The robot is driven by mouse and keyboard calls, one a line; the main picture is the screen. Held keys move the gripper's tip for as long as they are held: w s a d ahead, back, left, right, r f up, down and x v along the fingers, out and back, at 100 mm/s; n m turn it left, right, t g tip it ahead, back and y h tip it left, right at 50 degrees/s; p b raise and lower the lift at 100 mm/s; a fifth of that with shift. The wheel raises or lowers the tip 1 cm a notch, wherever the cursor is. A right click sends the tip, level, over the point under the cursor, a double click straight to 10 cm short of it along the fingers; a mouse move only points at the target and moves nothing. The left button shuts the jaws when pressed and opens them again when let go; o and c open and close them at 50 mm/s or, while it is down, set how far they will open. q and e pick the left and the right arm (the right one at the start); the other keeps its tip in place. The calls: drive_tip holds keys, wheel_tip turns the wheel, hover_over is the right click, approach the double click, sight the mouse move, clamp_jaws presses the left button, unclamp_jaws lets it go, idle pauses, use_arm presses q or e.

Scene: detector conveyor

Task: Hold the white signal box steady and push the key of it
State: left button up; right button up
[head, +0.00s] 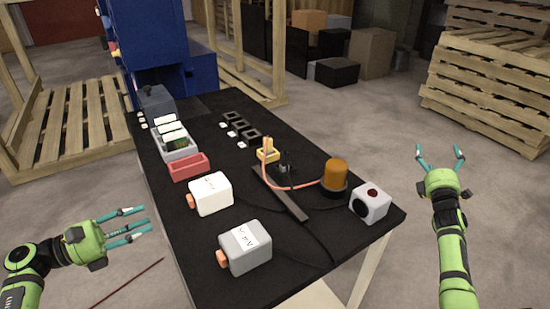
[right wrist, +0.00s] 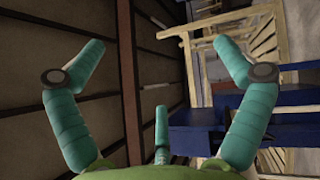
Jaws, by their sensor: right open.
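A white box (head: 370,204) with a dark red button on top and a black round face on one side sits at the right corner of the table. Another white box (head: 210,194), with an orange part on its left side and writing on top, stands on the nearer left part. I cannot tell by label which is the signal box. My left gripper (head: 140,226) is open and empty, left of the table and apart from both boxes. My right gripper (head: 440,155) is open and empty, raised right of the table; its spread teal fingers also show in the right wrist view (right wrist: 165,75).
The black table (head: 300,265) also holds a grey box (head: 245,249) with an orange part, an amber lamp (head: 335,175), a red tray (head: 188,166) and an orange cable. Wooden pallets (head: 480,85) stand at the right back. Floor between my right gripper and the table is clear.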

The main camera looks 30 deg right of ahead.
drive_tip(key=w+a+r+n+t+y, duration=0.1)
drive_tip(key=w+r+n+t, duration=0.1)
drive_tip(key=r, duration=0.3)
drive_tip(key=w+a+r+n+t, duration=0.1)
drive_tip(key=w+r+n, duration=0.15)
drive_tip(key=r, duration=0.25)
drive_tip(key=w+a+r+n+t+y, duration=0.2)
drive_tip(key=w+a+r+n+y, duration=0.7)
drive_tip(key=a+r+n, duration=0.25)
drive_tip(key=w+a+r+n+t+y, duration=0.1)
drive_tip(key=w+a+r+n+y, duration=0.85)
drive_tip(key=a+r, duration=0.35)
drive_tip(key=w+a+f+n+g+y, duration=0.1)
drive_tip(key=a+n+g+y, duration=0.4)
drive_tip(key=a, duration=0.5)
drive_tip(key=n+g+h, duration=0.7)
drive_tip(key=n+g, duration=0.6)
drive_tip(key=g, duration=0.4)
hover_over(217, 185)
drive_tip(key=d, duration=0.2)
drive_tip(key=shift+m+y, duration=0.25)
drive_tip(key=f, duration=1.6)
drive_tip(key=w+f, duration=0.1)
drive_tip(key=f, duration=0.7)
drive_tip(key=shift+f, duration=0.35)
drive_tip(key=shift+s+d+f, duration=0.1)
drive_tip(key=shift+s+f, duration=0.15)
drive_tip(key=shift+f, duration=0.05)
drive_tip(key=shift+s+x, duration=0.2)
drive_tip(key=shift+x, duration=3.3)
